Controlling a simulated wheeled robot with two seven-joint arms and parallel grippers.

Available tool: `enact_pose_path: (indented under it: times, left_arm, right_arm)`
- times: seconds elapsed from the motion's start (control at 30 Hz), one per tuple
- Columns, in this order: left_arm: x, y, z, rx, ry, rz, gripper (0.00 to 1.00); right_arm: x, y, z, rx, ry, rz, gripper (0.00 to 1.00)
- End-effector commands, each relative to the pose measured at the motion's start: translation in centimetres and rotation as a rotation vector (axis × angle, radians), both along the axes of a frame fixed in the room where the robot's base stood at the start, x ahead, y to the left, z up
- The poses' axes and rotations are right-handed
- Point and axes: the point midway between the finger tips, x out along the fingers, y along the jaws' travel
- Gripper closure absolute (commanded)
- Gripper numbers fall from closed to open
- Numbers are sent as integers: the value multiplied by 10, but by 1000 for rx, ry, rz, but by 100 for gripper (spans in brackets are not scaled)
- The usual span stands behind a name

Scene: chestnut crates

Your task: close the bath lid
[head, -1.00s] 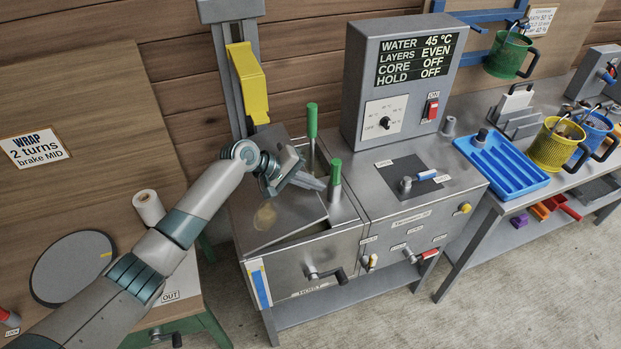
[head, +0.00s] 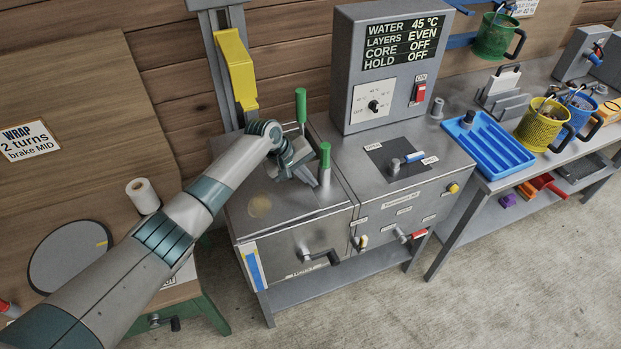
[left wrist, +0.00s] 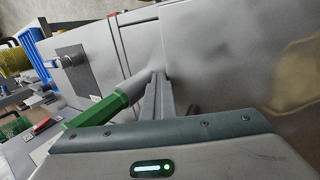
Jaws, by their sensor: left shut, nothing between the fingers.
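The bath lid (head: 285,207) is a flat grey metal plate with a round tan patch. In the head view it lies level over the bath (head: 300,255), with no open gap showing along its front edge. My left gripper (head: 314,182) is shut and empty, low over the lid's right side, beside the front green-handled post (head: 324,160). In the left wrist view the shut fingertips (left wrist: 160,82) are close to the lid (left wrist: 235,55) and the post's green handle (left wrist: 95,112). I cannot tell whether they touch either. My right gripper is not in view.
A second green-handled post (head: 301,105) stands behind. A yellow-headed column (head: 234,70) rises behind the bath. The control box (head: 395,65) and a blue tray (head: 490,150) are to the right. A paper roll (head: 142,195) stands at the left.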

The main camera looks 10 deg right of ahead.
Motion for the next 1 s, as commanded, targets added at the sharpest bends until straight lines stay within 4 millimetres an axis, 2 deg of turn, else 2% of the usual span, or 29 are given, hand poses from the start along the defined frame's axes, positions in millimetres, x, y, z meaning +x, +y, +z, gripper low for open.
enact_pose_path:
  times: [0.03,0.37,0.83,0.87,1.0]
  left_arm:
    - [0,6,-4,10,4,4,100]
    - [1,7,3,10,4,5,100]
    - [5,9,45,5,3,6,100]
    - [5,9,44,4,0,4,100]
    - [5,9,66,4,-3,2,100]
  right_arm:
    - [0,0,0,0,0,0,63]
    - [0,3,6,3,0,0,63]
    - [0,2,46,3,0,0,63]
    - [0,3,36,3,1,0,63]
    - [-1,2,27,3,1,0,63]
